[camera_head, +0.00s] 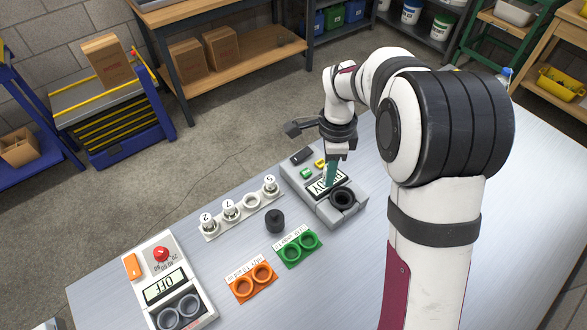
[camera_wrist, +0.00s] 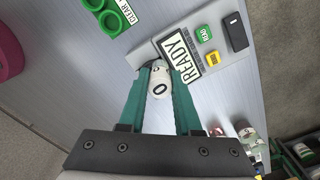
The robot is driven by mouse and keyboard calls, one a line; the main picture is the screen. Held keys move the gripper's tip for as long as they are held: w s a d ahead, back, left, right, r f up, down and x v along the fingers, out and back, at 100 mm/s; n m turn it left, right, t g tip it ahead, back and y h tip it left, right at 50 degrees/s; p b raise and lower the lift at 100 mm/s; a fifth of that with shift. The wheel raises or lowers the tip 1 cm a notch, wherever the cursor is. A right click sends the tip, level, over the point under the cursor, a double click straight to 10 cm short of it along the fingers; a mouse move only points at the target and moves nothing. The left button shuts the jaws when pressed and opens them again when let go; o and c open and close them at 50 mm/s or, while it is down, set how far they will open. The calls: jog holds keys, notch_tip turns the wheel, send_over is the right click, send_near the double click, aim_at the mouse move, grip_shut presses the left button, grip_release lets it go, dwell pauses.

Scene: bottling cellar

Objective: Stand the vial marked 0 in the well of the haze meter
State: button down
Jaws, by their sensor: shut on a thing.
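My gripper (camera_wrist: 158,75) is shut on the vial marked 0 (camera_wrist: 158,87); its white cap with the 0 shows between the green fingers in the wrist view. In the head view, my gripper (camera_head: 330,182) hangs over the haze meter (camera_head: 318,205), a grey box with a READY display. The vial cannot be made out there. The meter's well (camera_head: 342,198), a dark ring, lies just right of and nearer than the fingertips and looks empty. In the wrist view the vial and fingers hide most of the well.
A white rack (camera_head: 238,218) holds vials marked 2, 7 and 5, with one empty hole. A dark knobbed cap (camera_head: 275,220) stands between rack and meter. Green (camera_head: 298,248) and orange (camera_head: 252,282) two-ring holders lie nearer. A device reading OFF (camera_head: 165,287) stands at left.

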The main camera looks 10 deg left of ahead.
jog(key=d+f, duration=0.4)
jog(key=shift+d+f, duration=0.15)
jog(key=shift+f, duration=0.1)
jog(key=shift+w+f, duration=0.1)
jog(key=shift+f, duration=0.1)
dwell(1.0)
jog(key=shift+f, duration=1)
jog(key=shift+f, duration=0.15)
